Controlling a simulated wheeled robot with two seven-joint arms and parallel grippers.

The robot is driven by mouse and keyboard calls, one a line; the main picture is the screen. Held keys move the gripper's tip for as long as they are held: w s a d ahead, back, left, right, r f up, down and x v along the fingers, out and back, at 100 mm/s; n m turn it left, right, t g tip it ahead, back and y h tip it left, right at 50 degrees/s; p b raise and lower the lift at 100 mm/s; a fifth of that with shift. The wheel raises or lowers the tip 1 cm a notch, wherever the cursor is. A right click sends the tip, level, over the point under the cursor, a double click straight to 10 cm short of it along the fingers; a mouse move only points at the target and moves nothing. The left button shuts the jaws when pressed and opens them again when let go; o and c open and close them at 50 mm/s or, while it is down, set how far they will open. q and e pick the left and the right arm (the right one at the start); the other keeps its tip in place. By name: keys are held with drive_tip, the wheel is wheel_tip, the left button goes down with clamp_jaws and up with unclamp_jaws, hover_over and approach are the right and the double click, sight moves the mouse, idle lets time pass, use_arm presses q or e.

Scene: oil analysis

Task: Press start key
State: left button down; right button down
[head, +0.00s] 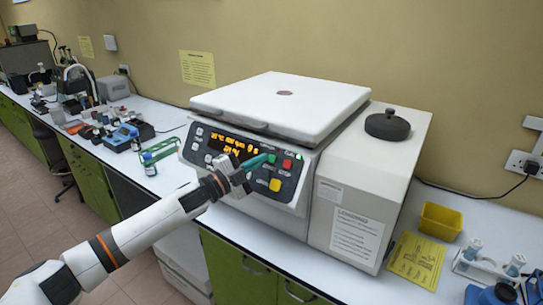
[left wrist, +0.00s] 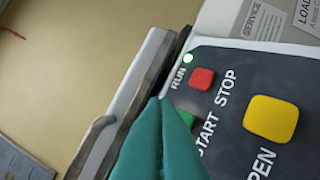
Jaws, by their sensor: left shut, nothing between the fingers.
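The centrifuge-like machine (head: 290,105) stands on the bench with its white lid down. Its dark control panel (head: 212,148) faces me, with a lit orange display (head: 240,146). My left gripper (head: 265,158) is shut and empty, its teal fingers at the right part of the panel. In the left wrist view the fingertips (left wrist: 167,102) are beside the green START key (left wrist: 187,118), covering part of it; contact cannot be told. The red STOP key (left wrist: 202,79) and yellow OPEN key (left wrist: 271,119) are clear. A green RUN light (left wrist: 188,58) is lit. My right gripper is not seen.
A black knob-like lid (head: 387,125) sits on the machine's right top. A yellow bin (head: 441,222), a yellow sheet (head: 417,260) and a vial rack (head: 484,264) are at right.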

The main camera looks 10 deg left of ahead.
use_arm(q)
drive_tip(key=s+r, duration=0.1)
drive_tip(key=s+a+p, duration=0.1)
drive_tip(key=shift+s+r, duration=0.35)
drive_tip(key=shift+r, duration=0.05)
idle(0.3)
